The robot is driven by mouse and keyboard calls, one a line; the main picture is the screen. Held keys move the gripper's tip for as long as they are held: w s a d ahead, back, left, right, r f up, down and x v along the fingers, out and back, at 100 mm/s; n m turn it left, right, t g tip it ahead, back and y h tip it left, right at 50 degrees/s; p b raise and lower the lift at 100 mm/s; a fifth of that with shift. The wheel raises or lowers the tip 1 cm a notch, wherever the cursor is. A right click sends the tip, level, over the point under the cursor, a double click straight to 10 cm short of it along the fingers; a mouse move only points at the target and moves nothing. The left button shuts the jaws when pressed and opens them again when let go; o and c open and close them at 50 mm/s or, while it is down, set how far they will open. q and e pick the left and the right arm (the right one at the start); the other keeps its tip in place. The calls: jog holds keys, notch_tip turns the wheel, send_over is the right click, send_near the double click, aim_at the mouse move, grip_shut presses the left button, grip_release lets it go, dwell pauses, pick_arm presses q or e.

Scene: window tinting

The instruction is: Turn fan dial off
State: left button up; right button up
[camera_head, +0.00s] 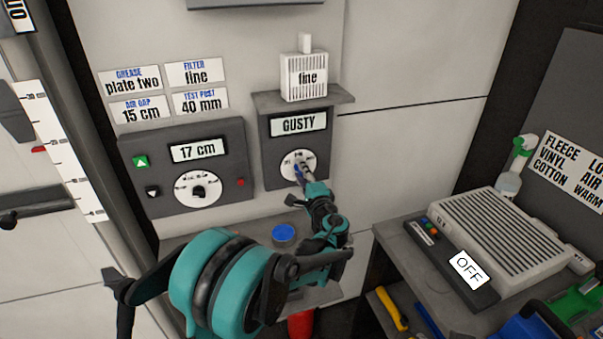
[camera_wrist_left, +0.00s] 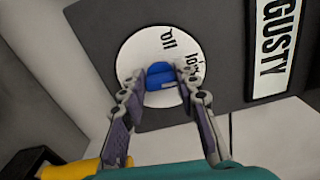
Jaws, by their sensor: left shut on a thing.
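The fan dial is a blue knob on a round white plate (camera_head: 287,167) on the dark panel (camera_head: 275,177) under the "GUSTY" label (camera_head: 298,122). In the left wrist view the blue knob (camera_wrist_left: 160,76) sits between my fingertips, with the white plate (camera_wrist_left: 130,60) around it. Part of the plate's lettering shows, reading like "off" and "low", and the rest is hidden by the fingers. My left gripper (camera_head: 301,170) is shut on the blue knob. My right gripper is not in view.
Left of it is a panel (camera_head: 225,150) reading "17 cm" with its own white dial (camera_head: 198,188). A blue-topped post (camera_head: 284,233) is below. At right a grey ribbed unit (camera_head: 500,240) with an "OFF" display (camera_head: 468,269) rests on a bench.

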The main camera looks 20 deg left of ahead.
pick_arm(q)
jog(key=n, duration=1.2)
jog(key=shift+w+d+f+n, duration=0.1)
jog(key=shift+f+n, duration=0.15)
jog(key=shift+n, duration=0.15)
dwell(0.4)
jog(key=o, duration=1.2)
jog(key=shift+c, duration=0.2)
jog(key=v, duration=1.2)
